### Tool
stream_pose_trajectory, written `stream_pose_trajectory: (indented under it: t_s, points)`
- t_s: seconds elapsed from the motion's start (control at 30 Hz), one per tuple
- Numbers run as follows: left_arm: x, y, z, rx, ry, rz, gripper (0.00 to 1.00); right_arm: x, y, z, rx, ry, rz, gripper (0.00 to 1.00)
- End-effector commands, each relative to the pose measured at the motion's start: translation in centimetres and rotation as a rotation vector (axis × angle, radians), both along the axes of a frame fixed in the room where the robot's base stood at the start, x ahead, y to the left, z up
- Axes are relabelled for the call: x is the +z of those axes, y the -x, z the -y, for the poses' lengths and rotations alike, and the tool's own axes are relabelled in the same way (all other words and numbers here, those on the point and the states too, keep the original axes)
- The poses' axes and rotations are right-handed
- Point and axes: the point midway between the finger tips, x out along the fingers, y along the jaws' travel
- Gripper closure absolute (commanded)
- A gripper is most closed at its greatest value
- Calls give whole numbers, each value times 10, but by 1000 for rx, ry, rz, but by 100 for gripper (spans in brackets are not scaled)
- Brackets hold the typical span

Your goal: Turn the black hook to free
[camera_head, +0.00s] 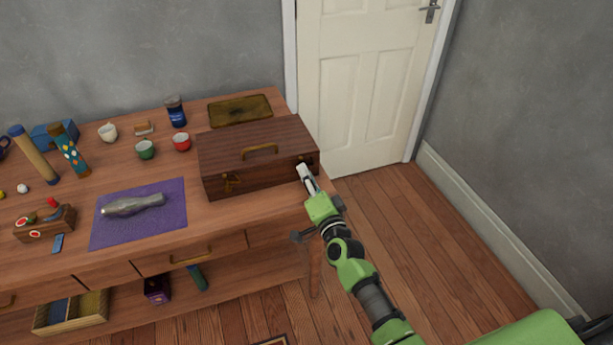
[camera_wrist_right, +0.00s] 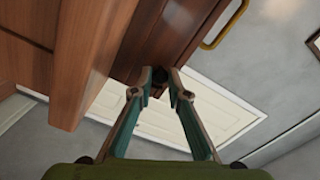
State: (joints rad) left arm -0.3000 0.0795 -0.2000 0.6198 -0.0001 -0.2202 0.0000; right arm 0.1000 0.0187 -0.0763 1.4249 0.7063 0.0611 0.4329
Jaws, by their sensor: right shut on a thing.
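A dark wooden box (camera_head: 225,148) with a brass handle (camera_head: 259,151) on its lid stands closed at the right end of the table. A brass-coloured latch (camera_head: 231,182) shows on the left of its front. My right gripper (camera_head: 304,169) is at the right end of the box front and covers that spot. In the wrist view my right gripper (camera_wrist_right: 161,84) has its fingertips shut on the small black hook (camera_wrist_right: 159,75) beside the box edge (camera_wrist_right: 145,45). The hook's exact turn is hard to tell. My left gripper does not show.
The wooden table (camera_head: 215,225) holds a purple mat (camera_head: 165,226) with a silvery object (camera_head: 133,204), several cups and a dark tray (camera_head: 240,110) behind the box. A white door (camera_head: 362,85) stands behind; floor at right is clear.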

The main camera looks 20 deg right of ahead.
Motion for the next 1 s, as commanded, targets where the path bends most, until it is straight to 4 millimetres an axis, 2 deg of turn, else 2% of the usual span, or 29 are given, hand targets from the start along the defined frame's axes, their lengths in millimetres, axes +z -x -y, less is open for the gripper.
stream_pose_trajectory:
  t_s: [0.6,0.63,0.67,1.0]
  points:
    - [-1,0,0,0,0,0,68,0,0,0,-1,-39,-1,100]
    - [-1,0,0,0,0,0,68,0,0,0,-1,-39,-1,77]
    - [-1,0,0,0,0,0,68,0,0,0,-1,-39,-1,69]
    - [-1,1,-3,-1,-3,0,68,0,1,0,0,-38,-1,68]
